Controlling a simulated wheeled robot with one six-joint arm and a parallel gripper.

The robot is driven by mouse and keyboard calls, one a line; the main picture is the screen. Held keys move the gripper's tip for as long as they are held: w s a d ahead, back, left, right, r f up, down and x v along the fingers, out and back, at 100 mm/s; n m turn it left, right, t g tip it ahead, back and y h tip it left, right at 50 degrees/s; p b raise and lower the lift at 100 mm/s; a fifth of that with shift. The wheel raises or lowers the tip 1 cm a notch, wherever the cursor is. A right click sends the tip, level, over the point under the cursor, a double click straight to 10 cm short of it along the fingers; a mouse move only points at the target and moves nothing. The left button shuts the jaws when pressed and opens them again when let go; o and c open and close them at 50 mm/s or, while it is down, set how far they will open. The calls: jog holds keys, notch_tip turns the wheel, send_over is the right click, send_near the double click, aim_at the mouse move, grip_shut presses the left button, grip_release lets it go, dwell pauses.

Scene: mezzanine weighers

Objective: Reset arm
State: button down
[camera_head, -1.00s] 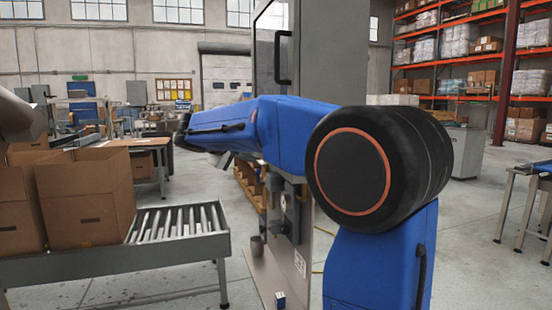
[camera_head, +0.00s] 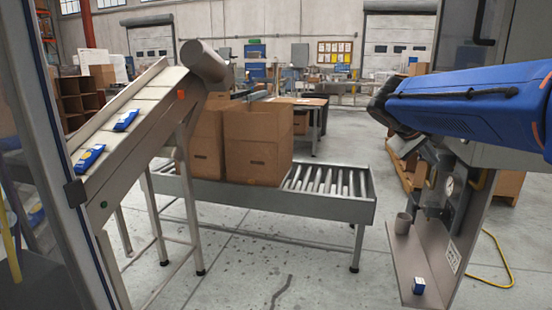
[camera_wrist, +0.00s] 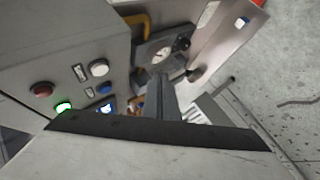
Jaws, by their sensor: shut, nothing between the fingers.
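My blue arm (camera_head: 470,98) reaches in from the right of the head view, its far end turned away beside the grey machine (camera_head: 488,155). My gripper's tip is hidden in that view. In the wrist view my gripper (camera_wrist: 163,82) is shut and empty, its fingers together and pointing away from the camera. The machine's gauge (camera_wrist: 162,56) is just beyond the fingertips in the picture. I cannot tell whether anything touches the fingers.
A sloped conveyor (camera_head: 125,150) carries blue-and-white packs at the left. A roller conveyor (camera_head: 300,205) holds cardboard boxes (camera_head: 258,145). A yellow cable (camera_head: 502,262) lies on the floor.

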jog(key=s+a+f+y, duration=0.4)
jog(key=s+a+f, duration=0.3)
jog(key=s+f, duration=0.4)
jog(key=s+a+f+m+y, duration=0.1)
jog(key=s+a+f+y, duration=0.4)
jog(key=s+f, duration=0.7)
jog(key=s+a, duration=0.2)
jog(key=s, duration=0.5)
jog(key=shift+a+f, duration=0.15)
jog(key=shift+a, duration=0.15)
